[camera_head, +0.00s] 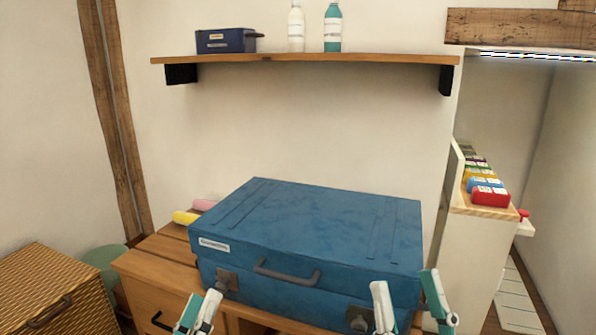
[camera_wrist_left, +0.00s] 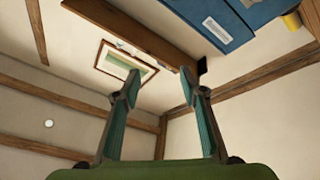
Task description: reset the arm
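My left gripper (camera_head: 202,302) is at the bottom of the head view, in front of the left part of the blue case. In the left wrist view its two fingers (camera_wrist_left: 160,75) stand apart with nothing between them. My right gripper (camera_head: 404,280) is at the bottom right of the head view, by the case's right front corner. Its white and teal fingers are spread apart, and I see nothing held between them. The lower parts of both grippers are cut off by the frame.
A closed blue case (camera_head: 310,230) lies on a wooden cabinet (camera_head: 160,262). A wall shelf (camera_head: 310,58) above holds a dark blue box (camera_head: 226,40) and two bottles. A woven chest (camera_head: 45,290) stands left, and a white unit (camera_head: 470,240) with colored boxes stands right.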

